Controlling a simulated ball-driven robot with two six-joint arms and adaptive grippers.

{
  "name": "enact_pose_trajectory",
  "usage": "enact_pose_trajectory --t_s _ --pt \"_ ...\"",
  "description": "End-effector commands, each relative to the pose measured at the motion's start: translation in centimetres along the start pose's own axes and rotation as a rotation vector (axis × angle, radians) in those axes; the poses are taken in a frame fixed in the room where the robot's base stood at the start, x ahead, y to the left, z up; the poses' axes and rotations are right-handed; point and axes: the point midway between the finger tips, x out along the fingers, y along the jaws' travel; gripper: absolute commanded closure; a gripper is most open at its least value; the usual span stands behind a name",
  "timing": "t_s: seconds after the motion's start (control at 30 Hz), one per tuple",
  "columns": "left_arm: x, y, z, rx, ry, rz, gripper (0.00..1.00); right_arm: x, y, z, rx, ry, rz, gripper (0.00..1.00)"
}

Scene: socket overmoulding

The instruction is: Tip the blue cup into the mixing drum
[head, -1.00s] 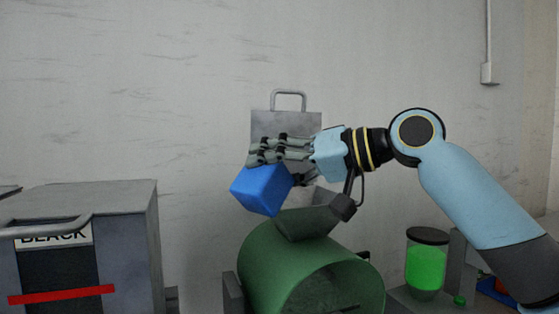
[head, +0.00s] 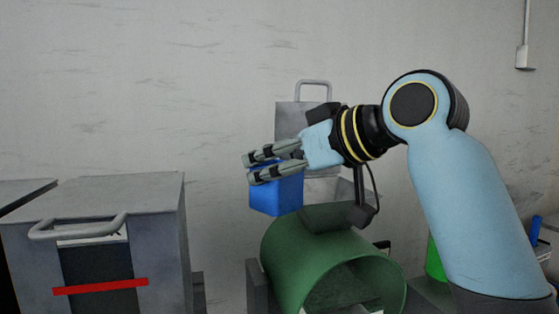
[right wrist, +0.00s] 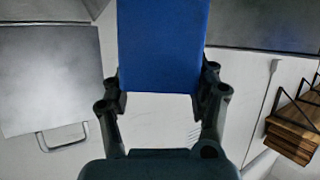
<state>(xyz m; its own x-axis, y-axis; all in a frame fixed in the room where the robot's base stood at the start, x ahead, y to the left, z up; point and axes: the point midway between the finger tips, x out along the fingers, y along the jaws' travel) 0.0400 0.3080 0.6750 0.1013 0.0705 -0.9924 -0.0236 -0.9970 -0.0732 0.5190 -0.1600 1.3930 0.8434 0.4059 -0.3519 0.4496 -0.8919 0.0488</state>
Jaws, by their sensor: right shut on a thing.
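The blue cup (head: 279,195) is held by my right gripper (head: 253,168) in the head view. The cup is nearly upright, and the fingers close around its upper part. The green mixing drum (head: 292,257) is below and right of the cup, with its round open end facing the front. In the right wrist view the blue cup (right wrist: 162,45) fills the space between the two fingers of the gripper (right wrist: 163,88). The cup's inside is hidden. My left gripper is not in view.
A grey metal cabinet (head: 160,222) with a handle and a red strip stands at the left. A grey hopper (head: 343,190) sits above the drum, partly hidden by my arm. A bright green container (head: 434,262) is partly behind my right arm.

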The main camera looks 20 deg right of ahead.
Motion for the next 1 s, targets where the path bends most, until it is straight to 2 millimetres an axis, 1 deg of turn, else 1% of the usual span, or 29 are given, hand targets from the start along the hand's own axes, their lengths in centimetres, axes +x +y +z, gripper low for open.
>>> enact_pose_trajectory --t_s 0.17,0.23,0.3,0.4,0.43,0.53,1.0 --pt "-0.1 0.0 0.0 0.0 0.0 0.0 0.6 -0.1 0.3 -0.3 -0.01 0.006 0.01 0.8" --pt "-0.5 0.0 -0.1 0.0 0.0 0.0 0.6 -0.3 0.3 -0.8 -0.013 0.008 0.012 0.79" --pt "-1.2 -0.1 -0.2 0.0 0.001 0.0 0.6 -0.6 0.3 -1.6 -0.021 0.01 0.014 0.92" --pt "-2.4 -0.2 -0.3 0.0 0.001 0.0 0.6 -1.1 0.4 -3.1 -0.037 0.014 0.021 0.92" --pt "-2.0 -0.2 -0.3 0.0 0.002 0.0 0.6 -1.2 0.4 -3.3 -0.043 0.017 0.022 0.92" --pt "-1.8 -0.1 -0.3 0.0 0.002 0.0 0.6 -1.5 0.4 -4.0 -0.055 0.016 0.025 0.92" --pt "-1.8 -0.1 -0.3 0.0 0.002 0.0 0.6 -1.5 0.3 -4.0 -0.054 0.013 0.023 0.92"
